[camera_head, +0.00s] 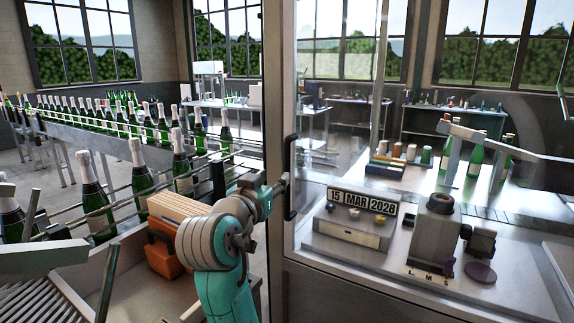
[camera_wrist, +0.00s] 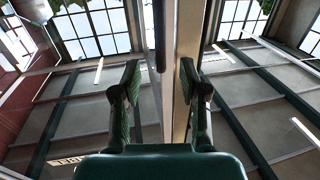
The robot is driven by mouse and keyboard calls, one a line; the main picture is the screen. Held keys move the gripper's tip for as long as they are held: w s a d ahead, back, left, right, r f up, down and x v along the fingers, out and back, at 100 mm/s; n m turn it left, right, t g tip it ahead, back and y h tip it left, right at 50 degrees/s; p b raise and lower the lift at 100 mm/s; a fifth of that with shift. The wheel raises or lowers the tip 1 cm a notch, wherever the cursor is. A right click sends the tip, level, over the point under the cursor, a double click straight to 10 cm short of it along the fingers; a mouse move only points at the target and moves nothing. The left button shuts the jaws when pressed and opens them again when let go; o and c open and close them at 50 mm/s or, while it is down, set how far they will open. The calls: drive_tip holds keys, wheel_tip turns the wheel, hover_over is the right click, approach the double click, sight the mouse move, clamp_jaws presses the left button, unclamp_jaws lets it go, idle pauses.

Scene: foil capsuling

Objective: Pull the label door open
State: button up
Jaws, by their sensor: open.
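The label door (camera_head: 345,110) is a clear glass panel at the right in the head view, standing beside a pale upright post (camera_head: 275,90). I cannot tell whether it is fully shut. Its black vertical bar handle (camera_head: 291,200) is at the panel's left edge. My gripper (camera_head: 281,183) is at the handle's left side, and its fingertips are partly hard to make out there. In the wrist view my gripper (camera_wrist: 158,73) is open, and the dark handle bar (camera_wrist: 159,35) reaches down between the two fingertips, with no clear contact.
Behind the glass are a date sign (camera_head: 362,201), a grey device (camera_head: 433,235) and bottles (camera_head: 475,158). At left, a conveyor carries several green bottles (camera_head: 96,200). An orange bin (camera_head: 163,258) with a tan block (camera_head: 180,208) stands close to my arm.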

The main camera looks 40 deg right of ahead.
sight(286, 165)
drive_tip(key=x, duration=1)
drive_tip(key=shift+w+d, duration=0.15)
drive_tip(key=shift+d, duration=0.05)
clamp_jaws()
